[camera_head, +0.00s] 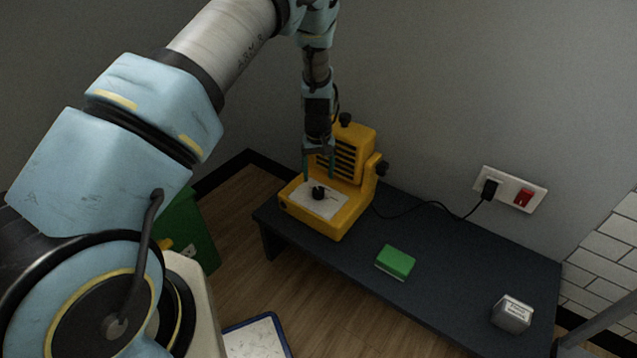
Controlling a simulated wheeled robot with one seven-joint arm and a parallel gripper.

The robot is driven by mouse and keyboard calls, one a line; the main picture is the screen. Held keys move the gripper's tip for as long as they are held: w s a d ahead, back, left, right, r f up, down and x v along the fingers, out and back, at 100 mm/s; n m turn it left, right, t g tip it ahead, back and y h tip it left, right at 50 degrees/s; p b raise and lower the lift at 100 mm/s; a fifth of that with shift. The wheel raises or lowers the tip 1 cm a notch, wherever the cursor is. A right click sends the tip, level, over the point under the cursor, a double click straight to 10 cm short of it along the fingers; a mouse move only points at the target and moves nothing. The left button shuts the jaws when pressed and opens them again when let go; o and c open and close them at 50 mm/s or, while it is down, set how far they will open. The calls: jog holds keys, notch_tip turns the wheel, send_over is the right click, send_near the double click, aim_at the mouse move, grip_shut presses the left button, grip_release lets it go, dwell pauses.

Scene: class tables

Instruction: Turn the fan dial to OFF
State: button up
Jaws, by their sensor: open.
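A yellow fan (351,157) with a slatted front stands at the left end of the low dark table. Its base carries a pale panel with a small black dial (318,193) in the middle. The marks around the dial are too small to read. My gripper (319,178) points down above the base, in front of the slats. Its two fingers are apart and empty, just above the dial in the picture. I cannot tell whether they touch the dial or how far above it they are.
The dark table (455,265) also holds a green block (395,262) and a grey-white box (512,313). A black cord runs from the fan to a wall socket (510,189) with a red switch. A green bin (187,232) and a blue-edged tray (256,338) are on the left.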

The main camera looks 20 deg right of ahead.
aim_at(319, 190)
jog(key=shift+r, duration=2.35)
jog(key=a+r+n, duration=0.1)
jog(key=a+r, duration=0.7)
jog(key=a, duration=0.2)
jog(key=a+r, duration=0.7)
jog(key=a, duration=0.4)
jog(key=s+a+r+t+p, duration=0.1)
jog(key=s+a+r, duration=0.3)
jog(key=s+a, duration=0.3)
jog(key=s+a+r+t, duration=0.1)
jog(key=s+a+r, duration=0.3)
jog(key=a, duration=0.5)
notch_tip(319, 190, up, 18)
jog(key=p, duration=1.8)
jog(key=shift+d+n, duration=0.25)
jog(key=shift+n, duration=0.15)
jog(key=shift+w+f, duration=0.1)
jog(key=shift+f, duration=0.05)
jog(key=shift+c, duration=0.2)
